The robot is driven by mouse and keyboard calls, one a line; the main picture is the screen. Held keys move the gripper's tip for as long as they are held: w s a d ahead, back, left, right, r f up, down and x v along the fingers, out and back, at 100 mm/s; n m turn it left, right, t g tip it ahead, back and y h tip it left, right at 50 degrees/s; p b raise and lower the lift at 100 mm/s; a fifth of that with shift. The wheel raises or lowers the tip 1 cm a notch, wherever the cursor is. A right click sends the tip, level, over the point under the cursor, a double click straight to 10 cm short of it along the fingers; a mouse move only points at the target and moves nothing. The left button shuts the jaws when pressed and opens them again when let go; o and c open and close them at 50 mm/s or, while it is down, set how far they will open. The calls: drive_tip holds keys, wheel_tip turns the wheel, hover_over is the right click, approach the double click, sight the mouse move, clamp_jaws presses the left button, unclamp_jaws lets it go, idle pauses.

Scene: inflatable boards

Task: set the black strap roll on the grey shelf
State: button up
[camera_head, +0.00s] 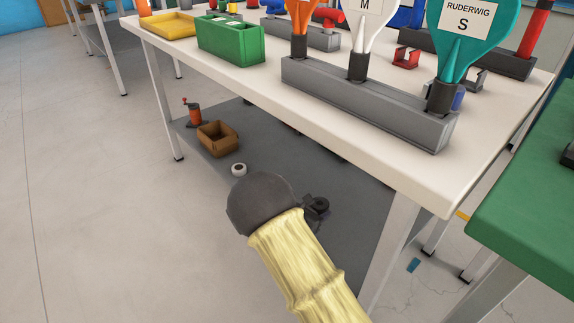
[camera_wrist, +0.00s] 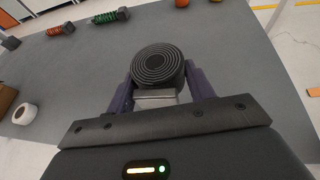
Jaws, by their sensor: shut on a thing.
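The black strap roll (camera_wrist: 158,66) is a flat spiral coil, seen from above in the wrist view. My gripper (camera_wrist: 160,84) is shut on it, with one dark finger on each side. The grey shelf (camera_wrist: 225,52) spreads below and around the roll. In the head view the shelf (camera_head: 270,130) is the lower level under the white table. The roll (camera_head: 320,205) shows there as a small dark shape beside my dark wrist, which hides part of the gripper. I cannot tell whether the roll touches the shelf.
A white tape roll (camera_head: 239,169), an open brown box (camera_head: 218,139) and an orange-and-black item (camera_head: 193,114) stand on the shelf. The white tabletop (camera_head: 285,75) is above it, with a table leg (camera_head: 388,245) at right. Shelf around the held roll looks clear.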

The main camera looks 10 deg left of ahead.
wheel_tip(320, 180, down, 6)
drive_tip(key=b, duration=0.3)
drive_tip(key=shift+f+b, duration=0.1)
drive_tip(key=shift+b, duration=0.2)
drive_tip(key=shift+f, duration=0.1)
wheel_tip(320, 180, down, 4)
drive_tip(key=b, duration=0.2)
drive_tip(key=shift+b, duration=0.35)
drive_tip(key=shift+r, duration=0.25)
drive_tip(key=shift+f, duration=0.1)
drive_tip(key=o, duration=1)
